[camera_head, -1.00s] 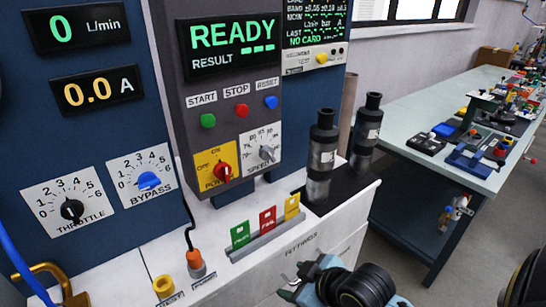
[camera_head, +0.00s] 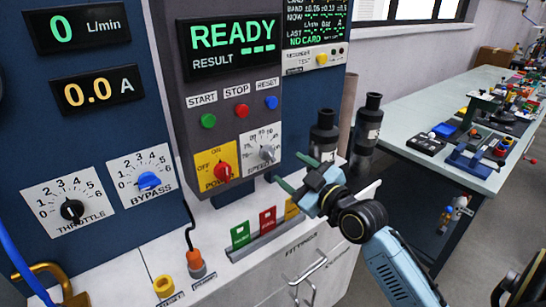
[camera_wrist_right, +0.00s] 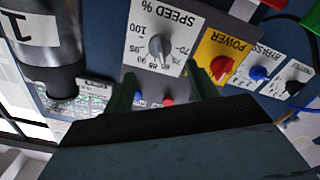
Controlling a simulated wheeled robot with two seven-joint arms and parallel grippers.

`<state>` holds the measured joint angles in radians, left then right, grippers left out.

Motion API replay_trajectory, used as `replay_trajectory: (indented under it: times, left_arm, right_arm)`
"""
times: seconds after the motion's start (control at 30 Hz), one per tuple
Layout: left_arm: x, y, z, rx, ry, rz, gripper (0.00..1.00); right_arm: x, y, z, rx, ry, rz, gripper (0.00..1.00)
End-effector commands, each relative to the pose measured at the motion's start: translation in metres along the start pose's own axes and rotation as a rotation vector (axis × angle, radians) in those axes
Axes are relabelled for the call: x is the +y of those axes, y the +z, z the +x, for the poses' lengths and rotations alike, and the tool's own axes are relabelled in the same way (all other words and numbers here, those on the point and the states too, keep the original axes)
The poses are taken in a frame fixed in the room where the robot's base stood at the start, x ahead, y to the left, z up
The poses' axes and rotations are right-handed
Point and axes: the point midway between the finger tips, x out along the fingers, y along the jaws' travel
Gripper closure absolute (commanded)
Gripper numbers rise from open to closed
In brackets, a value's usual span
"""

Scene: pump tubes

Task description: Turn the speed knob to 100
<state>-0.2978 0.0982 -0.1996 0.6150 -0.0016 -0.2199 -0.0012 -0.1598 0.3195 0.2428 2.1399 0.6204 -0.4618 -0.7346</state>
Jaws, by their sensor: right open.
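The grey speed knob (camera_head: 266,153) sits on a white dial plate on the control box, right of the red power switch (camera_head: 222,171). In the right wrist view the speed knob (camera_wrist_right: 160,46) shows with its dial upside down, marked up to 100; the exact setting is hard to read. My right gripper (camera_head: 295,173) is open and empty, below and to the right of the speed knob in the head view, apart from it. In the wrist view its two dark green fingers (camera_wrist_right: 162,82) stand apart, with the knob beyond and between them. My left gripper is not in view.
Two dark cylinders (camera_head: 368,128) stand right of the control box, one partly behind my right gripper. Green, red and yellow cards (camera_head: 267,219) stand in a rack below. START, STOP and RESET buttons (camera_head: 242,110) sit above the knob. The display reads READY (camera_head: 233,37).

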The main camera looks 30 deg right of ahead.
Motion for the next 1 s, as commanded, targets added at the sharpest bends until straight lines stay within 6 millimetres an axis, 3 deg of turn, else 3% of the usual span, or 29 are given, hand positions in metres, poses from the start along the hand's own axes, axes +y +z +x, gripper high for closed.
replay_trajectory:
  times: [0.2,0.43,0.87,1.0]
  left_arm:
    - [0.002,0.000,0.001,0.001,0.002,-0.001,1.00]
    - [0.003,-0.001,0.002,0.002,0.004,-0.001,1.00]
    - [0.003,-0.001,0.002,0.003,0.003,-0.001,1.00]
    - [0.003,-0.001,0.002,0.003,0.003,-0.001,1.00]
  right_arm:
    - [0.000,0.000,0.040,0.000,0.001,0.003,0.42]
    - [0.000,0.000,0.070,-0.001,0.000,0.002,0.42]
    - [-0.001,0.001,0.080,-0.002,-0.002,0.000,0.42]
    - [-0.001,0.001,0.080,-0.002,-0.002,0.000,0.56]
